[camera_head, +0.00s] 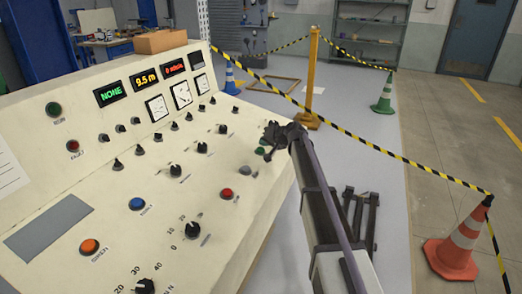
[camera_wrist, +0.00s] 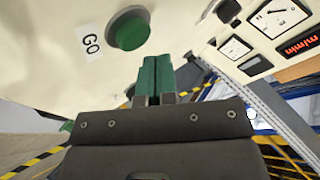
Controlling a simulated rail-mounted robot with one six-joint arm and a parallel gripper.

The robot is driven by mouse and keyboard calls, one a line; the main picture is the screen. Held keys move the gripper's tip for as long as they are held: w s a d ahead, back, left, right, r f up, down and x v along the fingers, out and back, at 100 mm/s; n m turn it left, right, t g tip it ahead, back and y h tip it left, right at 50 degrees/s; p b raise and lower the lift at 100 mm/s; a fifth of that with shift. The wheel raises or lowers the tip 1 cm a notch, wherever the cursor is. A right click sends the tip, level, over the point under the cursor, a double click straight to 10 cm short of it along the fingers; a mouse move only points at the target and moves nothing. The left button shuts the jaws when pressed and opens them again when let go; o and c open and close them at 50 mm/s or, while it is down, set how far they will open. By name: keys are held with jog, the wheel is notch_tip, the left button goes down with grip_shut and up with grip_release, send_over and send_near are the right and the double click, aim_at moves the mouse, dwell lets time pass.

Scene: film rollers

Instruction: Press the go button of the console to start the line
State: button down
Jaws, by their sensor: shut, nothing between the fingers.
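The console (camera_head: 60,180) is a cream sloped panel filling the left of the head view. Its go button (camera_wrist: 130,30) is a round green button in a dark green ring, beside a white label reading GO (camera_wrist: 88,42) in the wrist view. In the head view the green button (camera_head: 260,151) shows just left of and below my gripper (camera_head: 270,138). My gripper is shut and empty; its green fingertips (camera_wrist: 157,62) are side by side, to the lower right of the button in the wrist view. I see no contact; the exact gap is unclear.
A red button (camera_head: 226,193), a blue button (camera_head: 136,204) and an orange button (camera_head: 89,246) sit on the same panel, among several black knobs. A striped barrier tape (camera_head: 350,135) runs behind my arm to a traffic cone (camera_head: 455,245). A cardboard-coloured box (camera_head: 160,41) rests on the console top.

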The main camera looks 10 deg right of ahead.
jog(key=shift+f, duration=0.1)
jog(key=shift+f+b, duration=0.35)
jog(key=shift+b, duration=0.05)
jog(key=shift+w+a+f+b, duration=0.1)
jog(key=shift+a+f+b, duration=0.05)
jog(key=shift+f+b, duration=0.3)
dwell(0.5)
jog(key=shift+r, duration=0.15)
jog(key=shift+r+p, duration=0.75)
jog(key=shift+p, duration=0.15)
jog(key=r+p, duration=0.1)
jog(key=d+r+p, duration=0.1)
jog(key=r+p, duration=0.1)
jog(key=s+r+p, duration=0.1)
jog(key=shift+d+r+p, duration=0.15)
jog(key=shift+r+p, duration=0.25)
jog(key=shift+w, duration=0.1)
